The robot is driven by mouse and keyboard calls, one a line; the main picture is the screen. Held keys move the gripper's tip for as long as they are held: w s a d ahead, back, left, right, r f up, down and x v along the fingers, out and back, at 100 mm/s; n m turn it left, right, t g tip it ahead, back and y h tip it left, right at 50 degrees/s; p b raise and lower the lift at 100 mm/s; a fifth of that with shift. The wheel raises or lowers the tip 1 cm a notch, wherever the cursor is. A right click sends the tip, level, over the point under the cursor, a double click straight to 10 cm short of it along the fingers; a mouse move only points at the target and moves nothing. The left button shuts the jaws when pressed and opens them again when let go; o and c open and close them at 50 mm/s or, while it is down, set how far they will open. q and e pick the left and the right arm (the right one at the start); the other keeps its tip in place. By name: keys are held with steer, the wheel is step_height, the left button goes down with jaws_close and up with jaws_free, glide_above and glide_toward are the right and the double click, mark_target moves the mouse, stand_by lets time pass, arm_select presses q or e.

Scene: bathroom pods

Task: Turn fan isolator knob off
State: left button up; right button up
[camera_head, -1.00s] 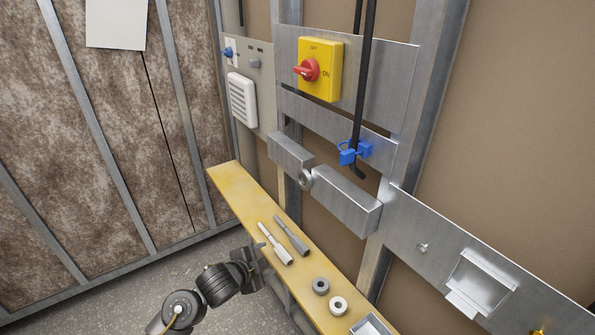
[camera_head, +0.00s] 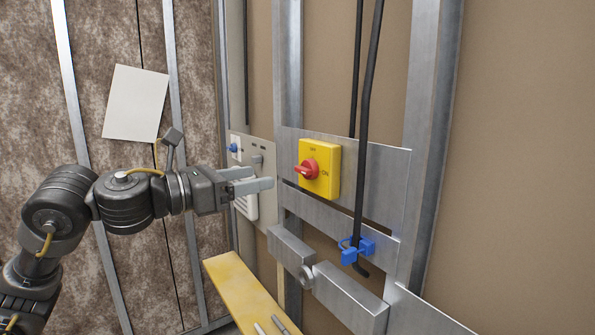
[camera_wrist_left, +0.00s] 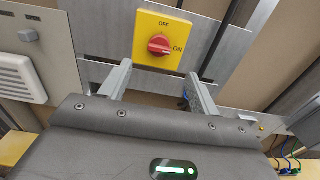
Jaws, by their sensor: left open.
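The fan isolator is a yellow box (camera_head: 325,160) with a red knob (camera_head: 307,169) on a metal plate. In the left wrist view the red knob (camera_wrist_left: 160,44) on the yellow box (camera_wrist_left: 147,23) has its pale mark toward ON at the right, with OFF printed above. My left gripper (camera_head: 272,178) is raised to the knob's height, to its left in the head view, apart from it. Its fingers are open and empty. In the left wrist view the knob appears beyond and between the two fingers (camera_wrist_left: 155,80). My right gripper is not in view.
A grey panel with a white vent (camera_wrist_left: 20,77) and a blue knob (camera_head: 233,148) is left of the isolator. Black cables (camera_head: 366,100) hang right of it, by a blue clip (camera_head: 357,250). A metal bracket (camera_head: 345,298) and yellow shelf (camera_head: 240,285) are below.

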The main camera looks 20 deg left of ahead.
mark_target(300, 169)
arm_select(q)
steer(key=p+x, duration=0.3)
steer(key=x, duration=0.6)
steer(key=shift+w+d+r, duration=0.1)
steer(key=shift+w+d, duration=0.05)
steer(key=shift+w, duration=0.1)
steer(key=shift+w+d+p, duration=0.4)
steer(key=shift+w+d, duration=0.05)
steer(key=shift+w, duration=0.05)
steer(key=shift+c, duration=0.3)
steer(key=c, duration=0.9)
